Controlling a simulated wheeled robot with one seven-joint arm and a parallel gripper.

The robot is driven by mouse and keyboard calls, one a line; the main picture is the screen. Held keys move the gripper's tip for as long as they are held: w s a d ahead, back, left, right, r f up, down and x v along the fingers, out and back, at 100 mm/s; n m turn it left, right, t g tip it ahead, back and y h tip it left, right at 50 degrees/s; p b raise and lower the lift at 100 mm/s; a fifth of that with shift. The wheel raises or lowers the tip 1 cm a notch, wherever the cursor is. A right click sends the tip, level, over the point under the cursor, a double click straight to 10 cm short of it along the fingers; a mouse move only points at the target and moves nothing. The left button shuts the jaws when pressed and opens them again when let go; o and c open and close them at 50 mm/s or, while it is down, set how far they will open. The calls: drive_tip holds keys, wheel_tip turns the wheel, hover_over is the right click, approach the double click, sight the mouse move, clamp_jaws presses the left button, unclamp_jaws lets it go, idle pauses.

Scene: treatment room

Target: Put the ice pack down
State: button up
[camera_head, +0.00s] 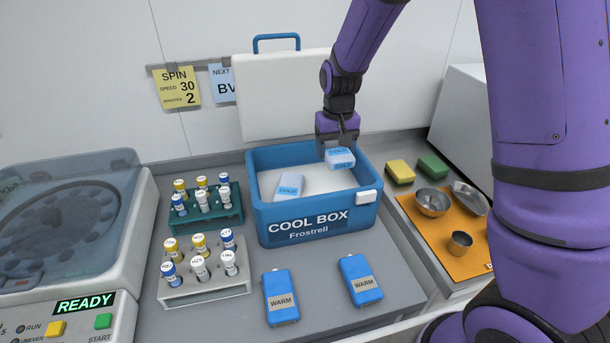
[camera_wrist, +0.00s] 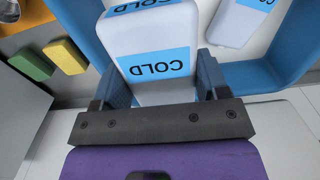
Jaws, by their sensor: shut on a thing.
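My gripper (camera_head: 337,138) is shut on a white ice pack (camera_head: 340,158) with a pale blue COLD label. In the head view it holds this pack at the back right of the open cool box (camera_head: 311,222), at about rim height. The held ice pack (camera_wrist: 150,40) fills the middle of the wrist view, between the gripper's fingers (camera_wrist: 155,92). A second COLD ice pack (camera_head: 290,186) lies inside the box on the left. The space under the held pack is partly hidden.
The box's white lid (camera_head: 285,95) stands open behind. Two blue WARM packs (camera_head: 281,297) (camera_head: 361,279) lie in front. Two tube racks (camera_head: 205,292) (camera_head: 220,215) and a centrifuge (camera_head: 60,240) are left. Sponges (camera_head: 400,171) (camera_head: 433,166) and an orange mat (camera_head: 430,235) with metal bowls are right.

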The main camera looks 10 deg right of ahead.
sight(332, 187)
wheel_tip(332, 187, down, 10)
idle(0.6)
drive_tip(key=o, duration=1)
drive_tip(key=shift+f, duration=0.1)
wheel_tip(332, 187, up, 12)
drive_tip(key=shift+r, duration=0.25)
